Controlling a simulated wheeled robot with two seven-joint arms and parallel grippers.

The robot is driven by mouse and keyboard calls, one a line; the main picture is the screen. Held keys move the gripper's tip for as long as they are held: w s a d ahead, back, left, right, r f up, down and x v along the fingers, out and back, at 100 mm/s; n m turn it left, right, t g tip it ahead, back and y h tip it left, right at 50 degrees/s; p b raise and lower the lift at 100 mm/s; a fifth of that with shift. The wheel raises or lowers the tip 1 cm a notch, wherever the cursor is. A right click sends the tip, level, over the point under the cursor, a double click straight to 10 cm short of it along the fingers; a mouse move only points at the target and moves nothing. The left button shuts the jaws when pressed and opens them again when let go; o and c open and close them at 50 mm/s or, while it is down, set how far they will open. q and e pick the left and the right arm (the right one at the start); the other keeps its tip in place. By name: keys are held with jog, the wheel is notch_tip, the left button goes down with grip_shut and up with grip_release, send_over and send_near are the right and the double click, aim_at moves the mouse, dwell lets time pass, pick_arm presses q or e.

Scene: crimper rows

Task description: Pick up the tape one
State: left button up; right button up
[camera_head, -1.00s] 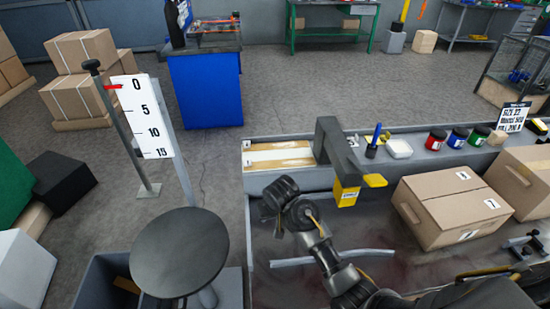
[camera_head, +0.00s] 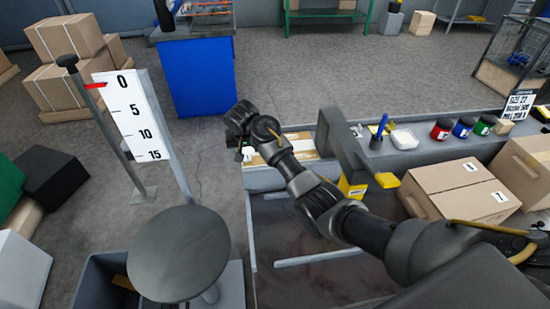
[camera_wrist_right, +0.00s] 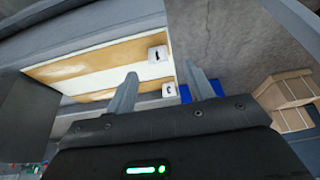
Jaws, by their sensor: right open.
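I cannot tell for sure which thing is the tape one. A flat tan piece with a white band (camera_head: 303,147) lies in the left end of the grey shelf, partly hidden behind my right arm. In the right wrist view the tan and white piece (camera_wrist_right: 95,70) fills the upper left, with small white tags near its end. My right gripper (camera_head: 243,150) is just left of this piece in the head view. In the wrist view its two fingers (camera_wrist_right: 160,75) are apart and empty, over the tagged end. My left gripper is not in view.
A grey post (camera_head: 350,150) with yellow parts stands right of the piece. A blue marker (camera_head: 382,125), a white tub (camera_head: 404,138) and several jars line the shelf. A cardboard box (camera_head: 460,190) is at right. A round dark disc (camera_head: 180,250) and a scale board (camera_head: 133,115) are at left.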

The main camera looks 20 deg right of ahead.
aim_at(247, 155)
jog(key=shift+x, duration=2.9)
jog(key=shift+w+d, duration=0.1)
jog(key=shift+c, duration=0.3)
jog(key=shift+r, duration=0.1)
jog(key=c, duration=1)
